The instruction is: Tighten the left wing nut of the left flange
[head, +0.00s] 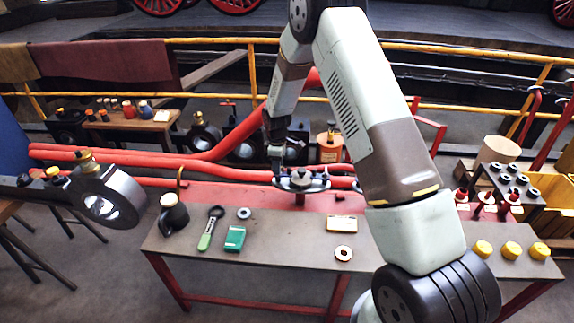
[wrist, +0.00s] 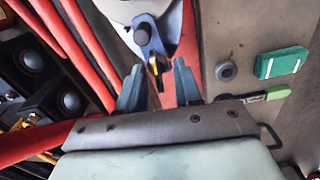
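A flange (head: 300,182) of grey metal with a dark rim stands on a short support at the back of the workbench. In the wrist view the flange (wrist: 140,12) shows at the top, with a dark blue lug pointing toward me. A small wing nut (wrist: 157,66) with a yellow edge sits at the lug's end. My gripper (wrist: 157,82) is open, its two grey fingers apart on either side of the wing nut's line; contact is not visible. In the head view my gripper (head: 277,166) is at the flange's left side, and the wing nut is too small to make out.
A rack (head: 505,180) stands at right.

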